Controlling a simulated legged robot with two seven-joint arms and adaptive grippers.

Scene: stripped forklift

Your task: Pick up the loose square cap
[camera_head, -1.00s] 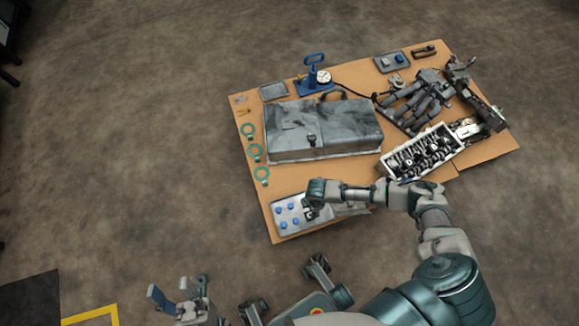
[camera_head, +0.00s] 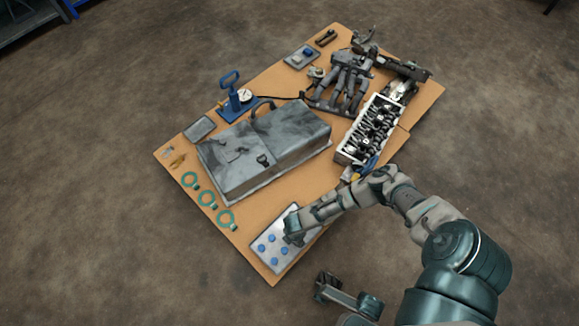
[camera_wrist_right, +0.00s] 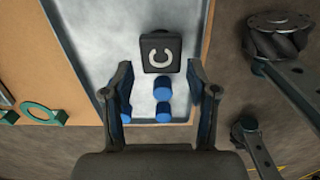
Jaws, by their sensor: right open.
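In the right wrist view a dark square cap (camera_wrist_right: 161,54) with a pale C-shaped mark lies on the grey tray (camera_wrist_right: 95,30). My right gripper (camera_wrist_right: 158,85) is open and empty. Its two fingers stand left and right in that view, with the cap just past the fingertips and between their lines. Several blue cylinders (camera_wrist_right: 162,90) show between and beside the fingers. In the head view my right gripper (camera_head: 294,230) is over the tray (camera_head: 268,264) and hides the cap. My left gripper is not in view.
The tray sits at the near corner of the tan board (camera_head: 233,248). Green rings (camera_head: 207,198) lie along its left edge. A large grey metal box (camera_head: 265,150) stands behind the tray. An engine head (camera_head: 370,130) lies to the right, near my right arm.

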